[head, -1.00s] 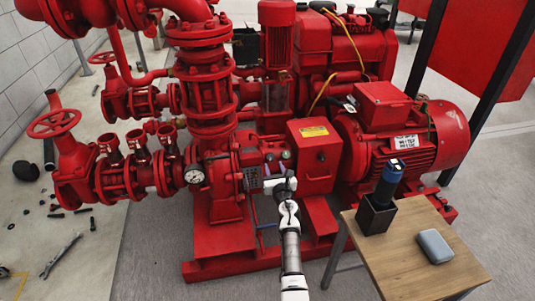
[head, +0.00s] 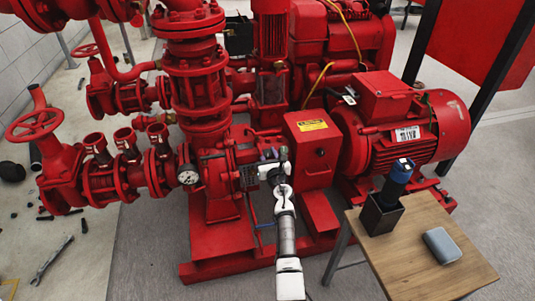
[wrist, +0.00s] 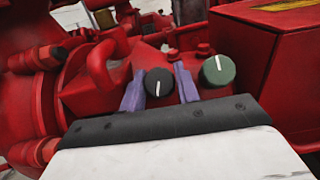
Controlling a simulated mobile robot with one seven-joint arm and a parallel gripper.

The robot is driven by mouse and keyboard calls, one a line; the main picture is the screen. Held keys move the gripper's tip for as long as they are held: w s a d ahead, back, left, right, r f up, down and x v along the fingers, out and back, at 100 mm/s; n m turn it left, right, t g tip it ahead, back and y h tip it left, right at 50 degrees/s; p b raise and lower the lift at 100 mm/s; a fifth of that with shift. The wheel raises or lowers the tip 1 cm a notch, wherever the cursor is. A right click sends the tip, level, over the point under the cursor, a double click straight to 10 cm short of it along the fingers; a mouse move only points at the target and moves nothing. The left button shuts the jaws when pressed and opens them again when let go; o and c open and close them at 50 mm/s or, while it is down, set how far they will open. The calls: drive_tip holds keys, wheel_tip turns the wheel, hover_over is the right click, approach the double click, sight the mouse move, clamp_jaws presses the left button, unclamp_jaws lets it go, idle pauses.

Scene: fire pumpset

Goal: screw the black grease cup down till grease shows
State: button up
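The black grease cup (wrist: 158,82) is a round black cap with a white line on top, on the red pump housing. In the wrist view it sits between the two purple fingers of my gripper (wrist: 160,70), one on its left and one on its right. The gaps are very narrow, and I cannot tell whether the fingers touch it. A green cup (wrist: 218,70), also with a white line, is just right of the right finger. In the head view my gripper (head: 269,156) is at the pump housing, and the black cup is not clearly seen. I see no grease.
A red pipe loop (wrist: 104,68) stands close left of the fingers. A red box (head: 312,150) rises close on the right. A wooden table (head: 455,205) bears a black holder (head: 381,215) with a blue-topped item (head: 400,172) and a grey case (head: 442,246).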

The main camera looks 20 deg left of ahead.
drive_tip(key=c, duration=0.5)
drive_tip(key=shift+o, duration=0.2)
drive_tip(key=shift+a+r+m+t+h+p, duration=0.15)
drive_tip(key=shift+m+h+p, duration=0.1)
drive_tip(key=shift+m+p, duration=0.2)
drive_tip(key=shift+d+r+m+t+h+p, duration=0.15)
drive_tip(key=shift+m+h+p, duration=0.1)
drive_tip(key=shift+m+p, duration=0.15)
drive_tip(key=shift+a+f+m+t+h+p, duration=0.15)
drive_tip(key=shift+m+h+p, duration=0.15)
drive_tip(key=shift+m+h, duration=0.25)
drive_tip(key=shift+d+f+m+t+h+p, duration=0.15)
drive_tip(key=shift+m+h+p, duration=0.2)
drive_tip(key=shift+m, duration=0.35)
drive_tip(key=o, duration=0.7)
drive_tip(key=shift+a, duration=0.1)
drive_tip(key=shift+b, duration=0.3)
